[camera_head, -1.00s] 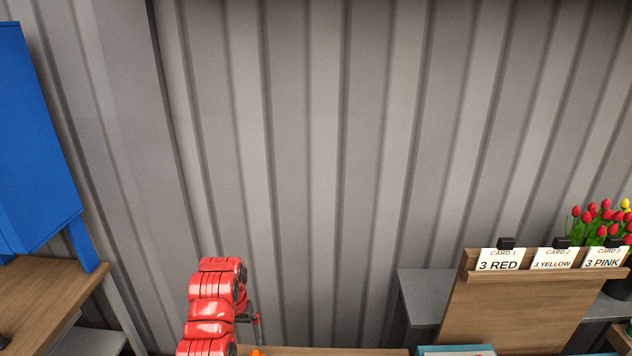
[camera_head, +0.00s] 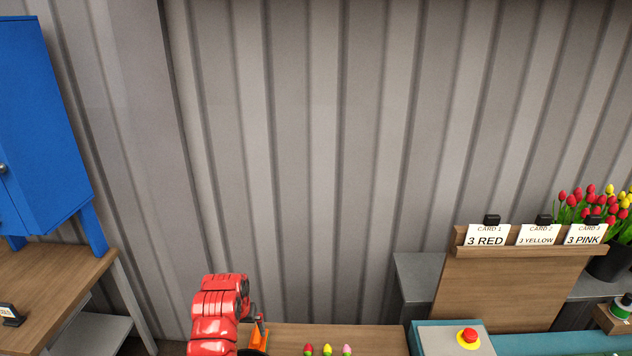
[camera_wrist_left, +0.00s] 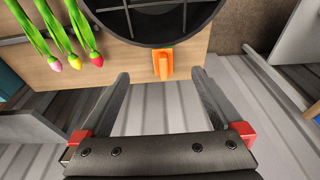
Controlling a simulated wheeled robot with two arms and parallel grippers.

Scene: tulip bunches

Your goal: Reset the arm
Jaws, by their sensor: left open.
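My left arm rises in red at the bottom of the head view. Its gripper (camera_head: 257,325) is small there, above the far left of the wooden table (camera_head: 375,337). In the left wrist view the gripper (camera_wrist_left: 160,82) is open, its two fingers well apart with nothing held between them. An orange piece (camera_wrist_left: 163,64) lies just past the fingertips, at the rim of a dark round container (camera_wrist_left: 140,40). An orange piece (camera_head: 260,338) also shows beside the gripper in the head view. My right gripper is not in view.
Red, yellow and pink tulips (camera_wrist_left: 77,60) lie on the table left of the container. A card board (camera_head: 500,290) stands at the right, with a red button (camera_head: 467,336) below and potted tulips (camera_head: 600,212) behind. A blue cabinet (camera_head: 40,120) stands at the left.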

